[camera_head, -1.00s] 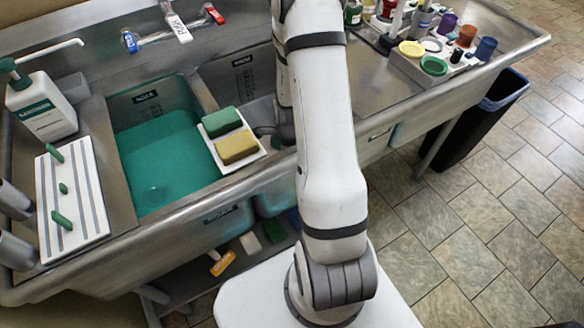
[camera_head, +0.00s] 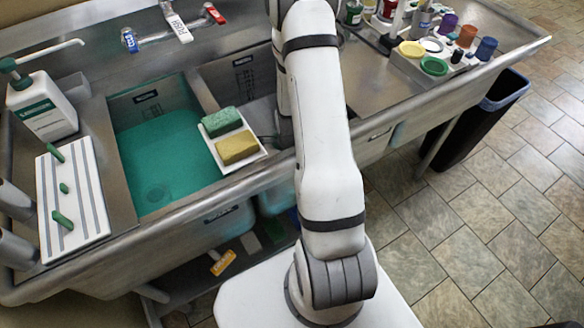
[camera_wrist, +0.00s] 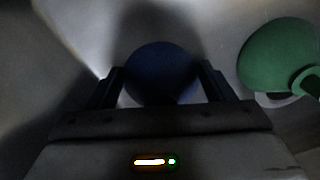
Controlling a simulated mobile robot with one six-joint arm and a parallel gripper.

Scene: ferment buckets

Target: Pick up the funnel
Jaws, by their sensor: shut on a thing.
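In the wrist view my gripper (camera_wrist: 161,74) has its two dark fingers on either side of a dark blue round thing (camera_wrist: 160,88), and it is shut on it. The picture is dim, so I cannot tell for sure that this round thing is the funnel. A green rounded thing (camera_wrist: 278,58) with a ring-like end lies to the right, apart from my fingers. In the head view my arm hides the gripper and what it holds.
The sink basin (camera_head: 150,98) holds green liquid. A tray (camera_head: 262,152) with a green sponge (camera_head: 222,122) and a yellow sponge (camera_head: 237,148) sits by it. A soap bottle (camera_head: 42,105) and ridged board (camera_head: 72,205) stand left. Several coloured cups, including a blue cup (camera_head: 486,48), stand right.

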